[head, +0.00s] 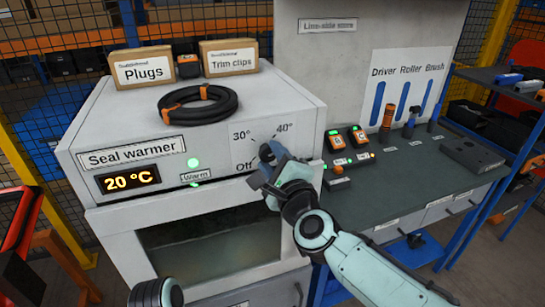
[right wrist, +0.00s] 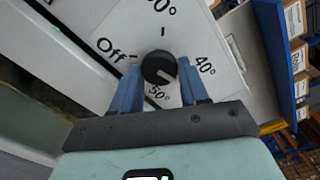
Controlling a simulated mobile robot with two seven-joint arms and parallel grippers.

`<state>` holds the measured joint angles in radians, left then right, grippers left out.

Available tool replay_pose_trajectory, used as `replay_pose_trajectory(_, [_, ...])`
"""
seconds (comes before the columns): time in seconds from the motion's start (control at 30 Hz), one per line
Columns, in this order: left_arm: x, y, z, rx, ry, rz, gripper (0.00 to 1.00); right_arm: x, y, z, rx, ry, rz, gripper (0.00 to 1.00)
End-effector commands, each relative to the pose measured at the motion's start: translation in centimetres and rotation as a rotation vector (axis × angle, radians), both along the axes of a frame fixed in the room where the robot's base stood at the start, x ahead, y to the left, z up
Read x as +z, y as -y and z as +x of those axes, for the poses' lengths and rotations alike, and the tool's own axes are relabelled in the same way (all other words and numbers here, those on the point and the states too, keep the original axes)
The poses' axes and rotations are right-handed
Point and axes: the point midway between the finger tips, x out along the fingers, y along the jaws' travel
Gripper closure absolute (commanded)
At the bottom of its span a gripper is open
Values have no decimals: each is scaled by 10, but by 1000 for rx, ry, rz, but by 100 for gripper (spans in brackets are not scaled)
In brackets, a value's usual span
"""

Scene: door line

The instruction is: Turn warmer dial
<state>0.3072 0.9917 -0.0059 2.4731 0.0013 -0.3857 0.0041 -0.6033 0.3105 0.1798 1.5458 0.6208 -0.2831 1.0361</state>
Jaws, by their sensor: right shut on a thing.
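The seal warmer (head: 85,150) is a pale box on the left of the head view. Its display (head: 128,179) reads 20 °C, and a green lamp (head: 193,162) glows above the Warm label. My right gripper (right wrist: 160,78) is shut on the dial, one blue finger on each side. In the head view my right gripper (head: 269,163) largely hides the dial. My left gripper is not in view.
A coiled black hose (head: 198,103), a Plugs box (head: 142,70) and a Trim clips box (head: 229,58) lie on the warmer. To the right is a dark bench (head: 420,165) with small switches (head: 337,141), tools and a grey block (head: 472,155). Mesh fencing and shelves stand behind.

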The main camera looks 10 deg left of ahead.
Motion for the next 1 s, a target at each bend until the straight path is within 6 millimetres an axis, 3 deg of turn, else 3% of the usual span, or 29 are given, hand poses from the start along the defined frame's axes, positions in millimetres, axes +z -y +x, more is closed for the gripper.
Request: replay_pose_trajectory(1.0, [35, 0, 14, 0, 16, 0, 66, 3, 0, 0, 1, 541, -801, 86])
